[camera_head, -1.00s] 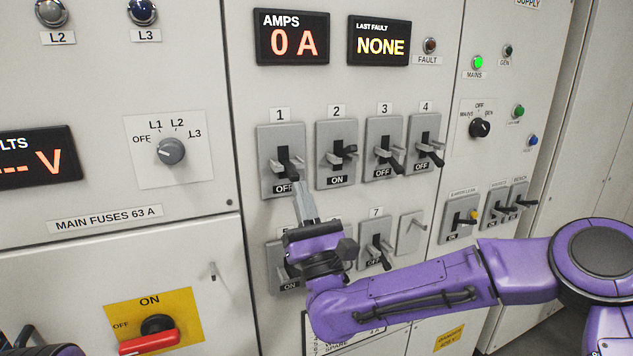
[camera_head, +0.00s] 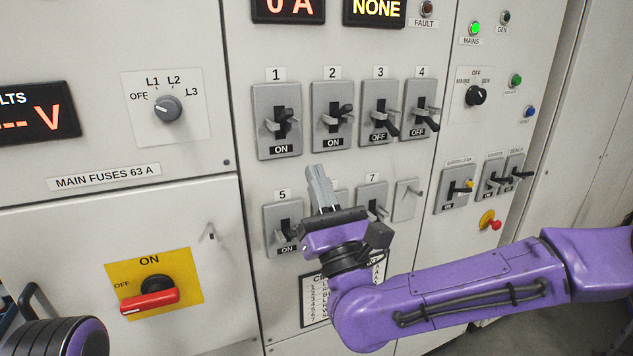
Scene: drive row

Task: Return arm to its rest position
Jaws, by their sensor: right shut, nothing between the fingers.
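My right gripper (camera_head: 321,187) is shut and empty, with its purple arm coming in from the right. Its fingers point up in front of the panel, below breaker 2 (camera_head: 332,113) and apart from breaker 1. Breaker 1 (camera_head: 278,119) shows ON, and breaker 2 also shows ON. Breaker 3 (camera_head: 380,110) and breaker 4 (camera_head: 419,107) show OFF. The gripper and wrist hide most of the breaker between 5 (camera_head: 284,227) and 7 (camera_head: 371,203). Part of my left arm shows at the bottom left, but its fingers are out of view.
A red knob on a yellow base (camera_head: 490,222) is just above my right forearm. Free air lies in front of the panel.

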